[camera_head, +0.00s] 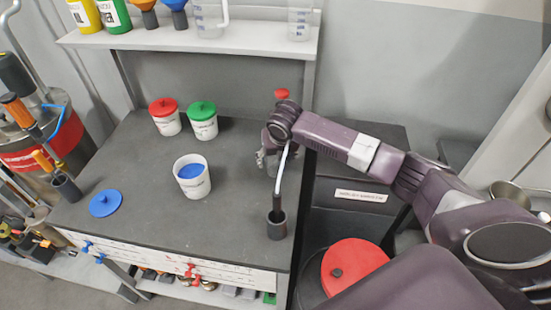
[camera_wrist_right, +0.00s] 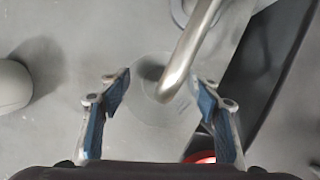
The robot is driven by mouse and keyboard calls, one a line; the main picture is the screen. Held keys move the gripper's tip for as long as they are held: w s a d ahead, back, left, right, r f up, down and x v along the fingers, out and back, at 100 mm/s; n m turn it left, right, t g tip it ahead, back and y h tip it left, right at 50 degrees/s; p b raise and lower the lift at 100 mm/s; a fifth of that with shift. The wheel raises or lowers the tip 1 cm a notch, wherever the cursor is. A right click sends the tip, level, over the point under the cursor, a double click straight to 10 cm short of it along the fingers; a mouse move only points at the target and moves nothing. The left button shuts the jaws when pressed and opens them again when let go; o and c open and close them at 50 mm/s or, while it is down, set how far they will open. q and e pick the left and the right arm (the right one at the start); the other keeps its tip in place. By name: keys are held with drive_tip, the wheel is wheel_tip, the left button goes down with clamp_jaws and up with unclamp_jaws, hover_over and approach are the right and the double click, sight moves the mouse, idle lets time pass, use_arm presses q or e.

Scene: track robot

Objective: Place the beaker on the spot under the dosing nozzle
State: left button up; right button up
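My right gripper (camera_head: 268,160) points down above the right side of the grey workbench. In the right wrist view its two blue-padded fingers (camera_wrist_right: 162,105) are spread wide. A faint, clear round outline (camera_wrist_right: 150,112) shows between them, which may be the beaker; I cannot tell whether the fingers touch it. A metal tube (camera_wrist_right: 187,50) comes in from the top and ends over this outline; I cannot tell whether it is the dosing nozzle. Clear beakers (camera_head: 208,20) (camera_head: 300,22) stand on the upper shelf. My left gripper is not in view.
An open white jar (camera_head: 193,189) with blue contents, a blue lid (camera_head: 105,203), a red-lidded jar (camera_head: 166,122) and a green-lidded jar (camera_head: 203,127) are on the bench. A dark cup (camera_head: 277,228) holding a light-handled tool stands near the front right corner. The bench's front middle is clear.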

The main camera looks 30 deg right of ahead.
drive_tip(key=shift+r, duration=0.4)
drive_tip(key=b+v, duration=0.1)
drive_tip(key=v, duration=1)
drive_tip(key=shift+s+r+b, duration=0.2)
drive_tip(key=shift+b, duration=0.1)
